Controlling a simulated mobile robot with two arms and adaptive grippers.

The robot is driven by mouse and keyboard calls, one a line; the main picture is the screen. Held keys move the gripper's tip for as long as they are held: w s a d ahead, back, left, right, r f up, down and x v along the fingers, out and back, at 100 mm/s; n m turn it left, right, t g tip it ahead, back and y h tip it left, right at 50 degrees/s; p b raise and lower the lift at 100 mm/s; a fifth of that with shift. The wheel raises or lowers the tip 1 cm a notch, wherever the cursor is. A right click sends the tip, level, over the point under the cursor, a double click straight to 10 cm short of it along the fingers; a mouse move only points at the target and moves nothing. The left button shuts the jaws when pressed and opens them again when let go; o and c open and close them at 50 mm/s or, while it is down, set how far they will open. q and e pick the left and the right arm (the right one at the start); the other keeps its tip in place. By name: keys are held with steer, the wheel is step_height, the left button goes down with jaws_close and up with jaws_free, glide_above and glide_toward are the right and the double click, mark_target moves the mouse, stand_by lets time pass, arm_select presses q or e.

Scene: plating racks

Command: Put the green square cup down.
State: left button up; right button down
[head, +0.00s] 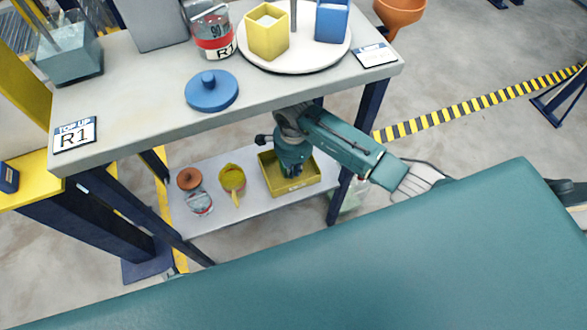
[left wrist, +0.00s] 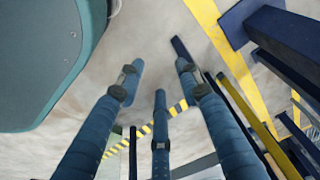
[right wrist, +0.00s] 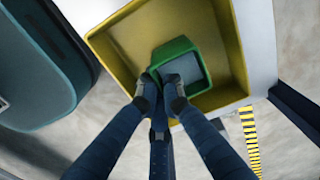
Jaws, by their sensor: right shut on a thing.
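The green square cup (right wrist: 184,64) is in the right wrist view, inside the outline of a yellow square tray (right wrist: 120,50). My right gripper (right wrist: 160,92) is shut on the cup's near wall. Whether the cup's base touches the tray floor I cannot tell. In the head view my right gripper (head: 292,168) points down into the yellow tray (head: 297,188) on the lower shelf, and the arm and gripper hide the cup. In the left wrist view my left gripper (left wrist: 160,75) has its fingers spread, empty, above the floor.
The lower shelf (head: 222,212) also holds a yellow round container (head: 232,178), a brown-lidded item (head: 189,179) and a clear jar (head: 199,202). The upper tabletop (head: 140,105) overhangs, with a blue lid (head: 211,90) and a white round tray (head: 300,62). A table leg (head: 340,200) stands right of the tray.

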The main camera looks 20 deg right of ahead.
arm_select(q)
steer(key=shift+r, duration=0.1)
arm_select(e)
steer(key=shift+f, duration=0.1)
steer(key=c, duration=1.9)
jaws_free()
arm_select(q)
steer(key=shift+w+r, duration=0.1)
steer(key=shift+r, duration=0.15)
